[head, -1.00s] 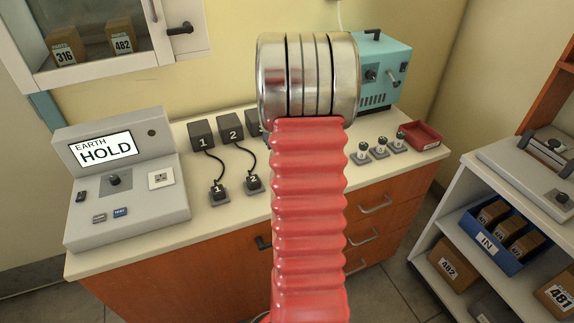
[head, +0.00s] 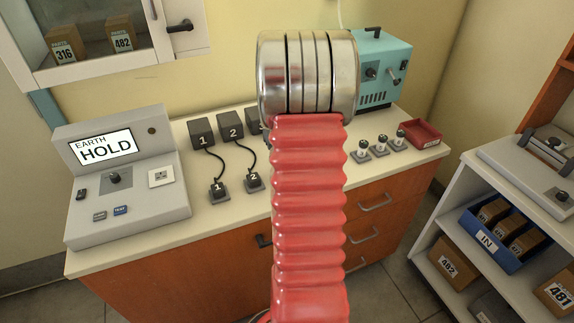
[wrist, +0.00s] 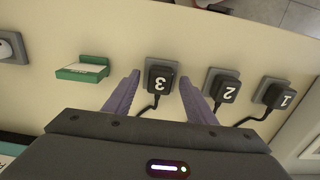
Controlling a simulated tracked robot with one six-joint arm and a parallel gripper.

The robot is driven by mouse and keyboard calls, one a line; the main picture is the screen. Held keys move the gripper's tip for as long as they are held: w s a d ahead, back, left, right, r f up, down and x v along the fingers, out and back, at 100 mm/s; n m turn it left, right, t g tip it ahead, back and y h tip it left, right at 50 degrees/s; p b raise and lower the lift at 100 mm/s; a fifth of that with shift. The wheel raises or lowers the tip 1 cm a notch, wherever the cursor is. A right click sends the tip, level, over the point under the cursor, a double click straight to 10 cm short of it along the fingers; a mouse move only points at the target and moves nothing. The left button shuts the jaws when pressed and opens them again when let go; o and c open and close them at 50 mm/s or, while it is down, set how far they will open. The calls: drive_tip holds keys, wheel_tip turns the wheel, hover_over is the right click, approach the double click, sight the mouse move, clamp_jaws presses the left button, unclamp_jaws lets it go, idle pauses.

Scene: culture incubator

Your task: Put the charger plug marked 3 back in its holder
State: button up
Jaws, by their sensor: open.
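In the wrist view the black charger plug marked 3 (wrist: 158,80) stands at its grey holder plate (wrist: 165,62), its number upside down and its cord running toward my gripper. It looks seated like its neighbours. My gripper (wrist: 159,77) is open, one finger on each side of plug 3, with a visible gap on both sides. In the head view my red arm hides plug 3 and its holder; part of the third charger box (head: 253,119) shows beside the arm.
Plugs 2 (wrist: 226,88) and 1 (wrist: 276,94) sit in holders close to the right finger. The head view shows a console (head: 125,178) and a red tray (head: 421,134).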

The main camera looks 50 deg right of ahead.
drive_tip(key=shift+r, duration=0.1)
wheel_tip(320, 180, up, 14)
drive_tip(key=shift+f, duration=0.2)
idle(0.4)
idle(0.6)
drive_tip(key=s+a+r+n+t, duration=0.1)
drive_tip(key=s+a+n+t, duration=0.1)
drive_tip(key=a, duration=1.2)
drive_tip(key=s+a+r+n+t, duration=0.1)
drive_tip(key=s+a+n, duration=0.1)
drive_tip(key=a, duration=1.2)
drive_tip(key=s+a+r+n+t, duration=0.1)
drive_tip(key=s+a+n+t, duration=0.1)
drive_tip(key=a, duration=1.2)
drive_tip(key=shift+s+r+t, duration=0.3)
drive_tip(key=shift+s, duration=0.3)
